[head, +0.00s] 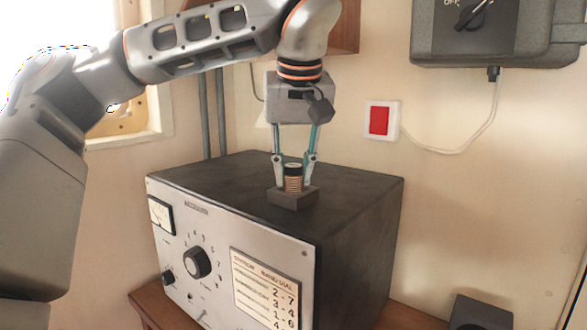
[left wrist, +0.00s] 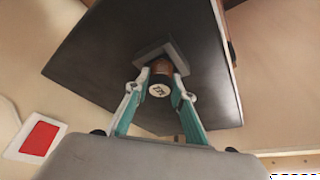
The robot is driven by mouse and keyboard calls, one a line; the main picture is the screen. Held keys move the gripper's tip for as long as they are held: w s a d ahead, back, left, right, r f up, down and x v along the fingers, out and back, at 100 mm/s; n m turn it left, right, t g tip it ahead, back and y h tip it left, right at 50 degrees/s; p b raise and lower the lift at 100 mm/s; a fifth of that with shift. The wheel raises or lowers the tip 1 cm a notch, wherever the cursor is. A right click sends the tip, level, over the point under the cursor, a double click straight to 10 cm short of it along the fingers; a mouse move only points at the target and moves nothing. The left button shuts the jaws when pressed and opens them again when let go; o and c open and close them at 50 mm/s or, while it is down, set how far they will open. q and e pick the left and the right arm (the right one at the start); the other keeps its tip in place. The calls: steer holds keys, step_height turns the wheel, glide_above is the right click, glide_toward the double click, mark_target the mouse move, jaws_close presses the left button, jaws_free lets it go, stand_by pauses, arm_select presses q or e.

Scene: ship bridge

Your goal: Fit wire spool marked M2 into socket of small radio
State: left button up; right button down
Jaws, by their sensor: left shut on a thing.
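The small radio (head: 362,228) is a dark box with a pale front panel, standing on a wooden surface. A dark square socket block (head: 292,200) sits on its top and also shows in the left wrist view (left wrist: 150,50). The wire spool (head: 293,180) is copper-coloured with a dark top end. Its pale end label (left wrist: 159,90) bears a small mark, seen upside down, that looks like M2. My left gripper (head: 294,184) points down and is shut on the spool, which is upright at the socket. How deep the spool sits is hidden. My right gripper is out of view.
A red switch (head: 379,121) in a white frame is on the wall behind the radio. A grey wall box (head: 490,35) with a knob and cable hangs at the upper right. A dark box (head: 480,313) stands at the lower right. Pipes (head: 213,115) run behind.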

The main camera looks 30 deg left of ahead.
arm_select(q)
steer(key=shift+f, duration=0.1)
stand_by(0.8)
steer(key=o, duration=1.2)
steer(key=v, duration=1.2)
steer(key=shift+w, duration=0.1)
